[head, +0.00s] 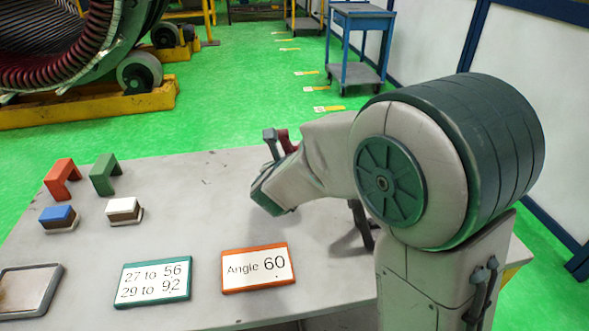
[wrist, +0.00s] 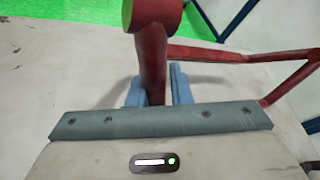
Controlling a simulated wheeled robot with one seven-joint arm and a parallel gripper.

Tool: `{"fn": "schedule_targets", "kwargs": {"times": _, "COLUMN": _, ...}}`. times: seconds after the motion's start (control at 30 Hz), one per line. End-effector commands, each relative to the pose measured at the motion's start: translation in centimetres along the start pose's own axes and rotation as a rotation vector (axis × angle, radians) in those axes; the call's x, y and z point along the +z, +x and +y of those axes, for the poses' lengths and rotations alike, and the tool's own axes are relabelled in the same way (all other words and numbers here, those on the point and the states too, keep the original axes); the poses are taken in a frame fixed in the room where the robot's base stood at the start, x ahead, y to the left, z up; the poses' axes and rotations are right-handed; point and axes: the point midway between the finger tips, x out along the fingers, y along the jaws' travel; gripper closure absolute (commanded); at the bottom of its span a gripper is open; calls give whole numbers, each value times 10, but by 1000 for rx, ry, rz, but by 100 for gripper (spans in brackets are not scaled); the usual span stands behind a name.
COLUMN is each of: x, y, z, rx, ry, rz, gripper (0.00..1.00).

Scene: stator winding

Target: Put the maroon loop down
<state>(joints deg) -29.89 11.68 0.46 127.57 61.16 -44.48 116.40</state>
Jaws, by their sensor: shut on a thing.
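The maroon loop (wrist: 152,60) is in my gripper (wrist: 160,88), with its thick bar between the two blue-grey fingers in the wrist view. In the head view only a small maroon part of the loop (head: 289,143) shows beside my gripper (head: 275,140), over the back of the grey table (head: 190,220). My arm hides the rest of the loop. I cannot tell whether it touches the table.
An orange bracket (head: 62,176), a green bracket (head: 103,175), a blue block (head: 59,217) and a white-topped block (head: 124,210) stand at the table's left. A tray (head: 28,290) and two cards, green-framed (head: 153,282) and orange-framed (head: 258,268), lie in front. The table middle is clear.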

Motion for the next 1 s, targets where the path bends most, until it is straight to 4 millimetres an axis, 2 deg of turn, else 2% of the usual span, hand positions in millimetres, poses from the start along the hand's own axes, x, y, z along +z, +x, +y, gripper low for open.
{"fn": "schedule_targets", "kwargs": {"times": 0.2, "x": -28, "y": 10, "z": 14, "rx": 0, "ry": -4, "rz": 2, "gripper": 100}}
{"fn": "schedule_targets", "kwargs": {"times": 0.47, "x": -31, "y": 12, "z": 15, "rx": -1, "ry": 0, "rz": -1, "gripper": 100}}
{"fn": "schedule_targets", "kwargs": {"times": 0.5, "x": -32, "y": 12, "z": 15, "rx": 0, "ry": 1, "rz": 1, "gripper": 76}}
{"fn": "schedule_targets", "kwargs": {"times": 0.57, "x": -32, "y": 12, "z": 15, "rx": 0, "ry": 1, "rz": 1, "gripper": 60}}
{"fn": "schedule_targets", "kwargs": {"times": 0.87, "x": -32, "y": 11, "z": 15, "rx": 1, "ry": 0, "rz": 1, "gripper": 60}}
{"fn": "schedule_targets", "kwargs": {"times": 1.0, "x": -31, "y": 0, "z": 16, "rx": 3, "ry": 0, "rz": -1, "gripper": 60}}
